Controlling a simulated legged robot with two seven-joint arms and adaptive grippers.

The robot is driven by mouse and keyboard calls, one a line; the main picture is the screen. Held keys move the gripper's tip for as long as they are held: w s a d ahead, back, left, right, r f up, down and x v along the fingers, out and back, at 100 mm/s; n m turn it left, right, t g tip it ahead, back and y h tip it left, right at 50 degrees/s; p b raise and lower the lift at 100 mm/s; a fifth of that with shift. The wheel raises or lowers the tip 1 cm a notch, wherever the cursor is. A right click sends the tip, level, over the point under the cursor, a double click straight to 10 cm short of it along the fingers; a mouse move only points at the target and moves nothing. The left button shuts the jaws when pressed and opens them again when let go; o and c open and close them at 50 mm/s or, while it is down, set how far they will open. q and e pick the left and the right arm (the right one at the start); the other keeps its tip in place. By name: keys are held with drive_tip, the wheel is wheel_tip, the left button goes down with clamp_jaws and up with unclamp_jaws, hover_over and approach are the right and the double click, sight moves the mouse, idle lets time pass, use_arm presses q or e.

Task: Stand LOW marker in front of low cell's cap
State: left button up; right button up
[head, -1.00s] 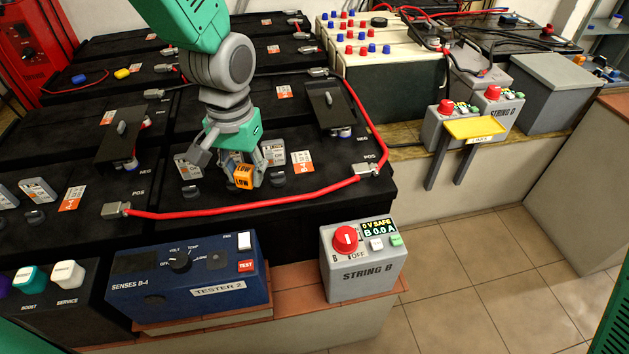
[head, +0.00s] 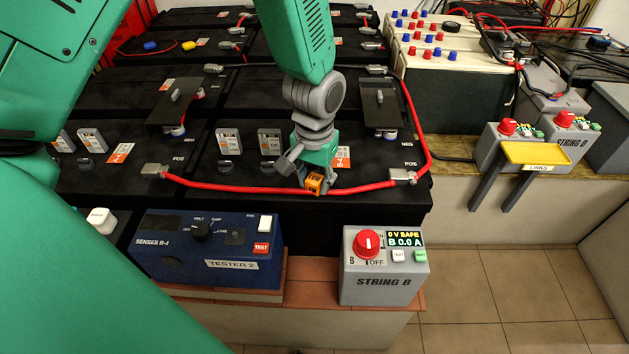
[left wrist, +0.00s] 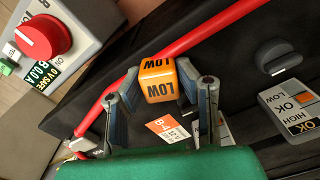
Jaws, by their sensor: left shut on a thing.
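The orange LOW marker (head: 314,185) is a small block held in my left gripper (head: 312,172). In the left wrist view the marker (left wrist: 158,80) sits between the two fingers of the left gripper (left wrist: 160,88), its LOW lettering upside down. In the head view it appears over the red cable near the battery's front edge, right of two dark caps, the left cap (head: 225,167) and the right cap (head: 267,168). One cap (left wrist: 278,58) shows in the wrist view beside a LOW/OK/HIGH card (left wrist: 294,110). Which cell reads low is too small to tell. My right gripper is out of view.
The red cable (head: 240,188) runs along the front of the black battery top. Tester 2 (head: 208,248) and the String B box (head: 384,266) stand in front. A black bracket (head: 381,105) stands behind the gripper. A yellow LINKS tray (head: 536,153) is at right.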

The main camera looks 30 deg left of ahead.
sight(313, 177)
use_arm(q)
drive_tip(key=shift+r, duration=0.1)
drive_tip(key=shift+s+a, duration=0.1)
drive_tip(key=shift+a, duration=0.1)
drive_tip(key=o, duration=0.9)
drive_tip(key=shift+a+f, duration=0.25)
drive_tip(key=shift+c, duration=0.2)
drive_tip(key=shift+o, duration=0.4)
drive_tip(key=shift+a+f, duration=0.1)
drive_tip(key=shift+a, duration=0.25)
drive_tip(key=shift+d+r, duration=0.35)
drive_tip(key=r, duration=0.1)
drive_tip(key=r+p, duration=0.1)
drive_tip(key=r, duration=0.3)
drive_tip(key=shift+d+p, duration=0.25)
drive_tip(key=shift+p, duration=0.05)
wheel_tip(313, 177, up, 7)
drive_tip(key=p, duration=0.1)
drive_tip(key=shift+p, duration=0.35)
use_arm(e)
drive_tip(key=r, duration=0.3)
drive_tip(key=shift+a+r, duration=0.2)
